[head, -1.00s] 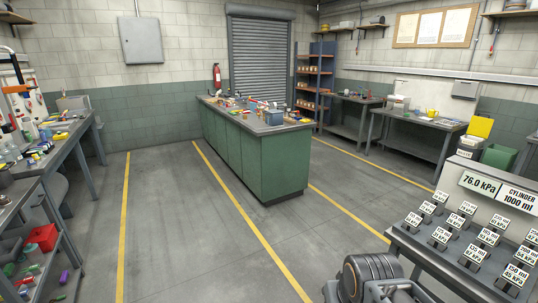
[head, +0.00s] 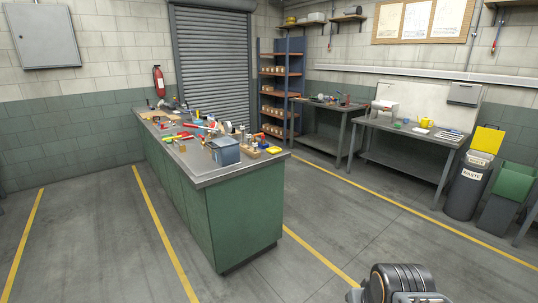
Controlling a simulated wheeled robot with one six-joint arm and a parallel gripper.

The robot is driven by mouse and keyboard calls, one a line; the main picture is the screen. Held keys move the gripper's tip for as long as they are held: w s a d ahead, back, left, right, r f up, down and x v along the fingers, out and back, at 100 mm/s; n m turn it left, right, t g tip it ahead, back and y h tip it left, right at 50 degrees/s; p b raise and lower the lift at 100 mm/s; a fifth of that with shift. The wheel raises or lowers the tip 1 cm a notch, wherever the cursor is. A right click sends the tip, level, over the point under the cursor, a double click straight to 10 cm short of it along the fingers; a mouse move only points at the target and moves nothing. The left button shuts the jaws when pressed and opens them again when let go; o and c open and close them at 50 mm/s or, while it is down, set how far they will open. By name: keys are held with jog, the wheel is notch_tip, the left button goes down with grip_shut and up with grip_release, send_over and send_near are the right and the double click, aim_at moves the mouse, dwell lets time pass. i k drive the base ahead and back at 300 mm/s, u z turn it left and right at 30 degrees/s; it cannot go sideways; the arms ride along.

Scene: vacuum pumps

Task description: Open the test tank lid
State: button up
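I cannot make out a test tank or its lid for certain. A blue-grey box-shaped tub (head: 225,154) stands near the front end of the green workbench (head: 240,218). A pale box-shaped unit (head: 384,110) stands on the bench along the right wall; at this size I cannot tell if it has a lid. Part of my arm, dark and rounded, shows at the bottom edge right of centre. My gripper's fingers do not show.
Tools and small parts cover the green workbench. A shelf rack (head: 281,90) and a grey side bench (head: 400,133) line the back right. A waste bin (head: 467,188) and a green bin (head: 508,195) stand at right. Floor around the workbench is clear.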

aim_at(226, 141)
jog(key=u, duration=0.3)
jog(key=i, duration=1.95)
jog(key=u, duration=1.65)
jog(key=i, duration=1.35)
jog(key=u, duration=0.7)
